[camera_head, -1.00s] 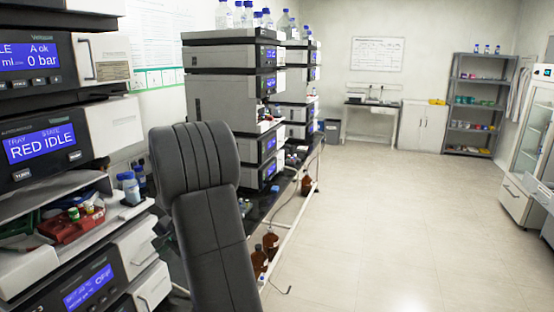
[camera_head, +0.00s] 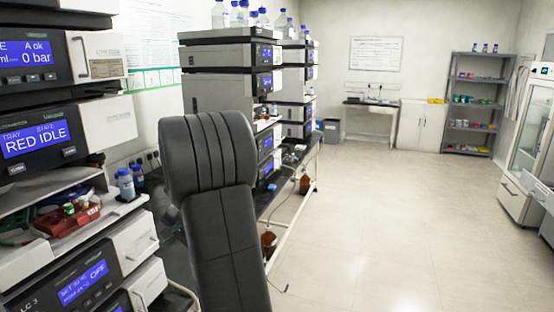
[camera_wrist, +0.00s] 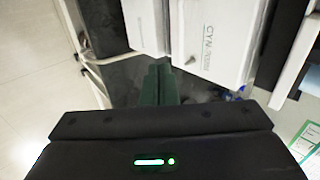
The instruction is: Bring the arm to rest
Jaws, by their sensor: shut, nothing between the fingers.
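My arm shows in the head view as a black padded link, raised upright in front of the bench. My gripper (camera_wrist: 158,84) shows in the wrist view as two dark greenish fingers close together, shut with nothing between them. The gripper is not visible in the head view. In the wrist view the fingers point towards white instrument fronts (camera_wrist: 215,38), with the gap to them hard to judge.
An instrument stack (camera_head: 60,140) stands close on the left, with a red tray (camera_head: 65,218) and a blue-capped bottle (camera_head: 125,184) on its shelf. Another stack (camera_head: 220,95) stands behind my arm. Brown bottles (camera_head: 268,243) hang low by the bench. The floor (camera_head: 400,225) to the right is clear.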

